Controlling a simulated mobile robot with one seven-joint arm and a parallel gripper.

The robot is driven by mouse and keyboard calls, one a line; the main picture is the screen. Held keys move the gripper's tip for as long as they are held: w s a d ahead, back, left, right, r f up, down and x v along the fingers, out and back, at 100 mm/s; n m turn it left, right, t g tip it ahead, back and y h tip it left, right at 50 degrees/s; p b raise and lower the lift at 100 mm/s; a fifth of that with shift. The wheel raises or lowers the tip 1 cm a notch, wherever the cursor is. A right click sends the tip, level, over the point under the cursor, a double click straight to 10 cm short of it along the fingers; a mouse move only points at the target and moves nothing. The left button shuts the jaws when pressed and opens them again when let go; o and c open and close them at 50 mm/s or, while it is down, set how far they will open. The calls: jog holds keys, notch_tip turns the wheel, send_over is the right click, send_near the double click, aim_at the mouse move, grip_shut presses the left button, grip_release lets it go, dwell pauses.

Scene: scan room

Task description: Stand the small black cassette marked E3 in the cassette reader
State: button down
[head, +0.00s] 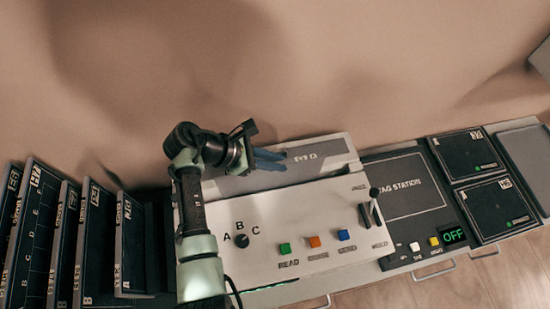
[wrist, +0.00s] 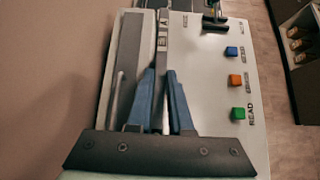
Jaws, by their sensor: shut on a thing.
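My gripper (head: 284,159) is over the back of the white cassette reader (head: 295,215), with its blue fingers pointing right. In the wrist view the fingers (wrist: 161,73) are closed on a thin dark edge with white label patches, which I take to be the small black cassette E3 (wrist: 162,42). In the head view a small label, seemingly E3, shows just beyond the fingertips on the cassette (head: 306,157). The cassette appears upright, edge up, along the reader's grey recess. Its lower part is hidden, so I cannot tell how deep it sits.
The reader's front has a knob (head: 241,240), a green READ button (head: 285,249), orange and blue buttons, and a lever (head: 373,206). Several larger black cassettes (head: 92,245) stand at left. A tag station (head: 402,188) and two flat black cassettes (head: 467,154) are at right. A wall rises behind.

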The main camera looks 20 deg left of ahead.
jog(key=shift+f+b, duration=0.55)
jog(key=shift+f, duration=0.35)
jog(key=shift+w, duration=0.1)
jog(key=c, duration=0.8)
grip_release()
jog(key=shift+o, duration=0.2)
jog(key=shift+f, duration=0.15)
jog(key=b+v, duration=0.2)
jog(key=v, duration=1.1)
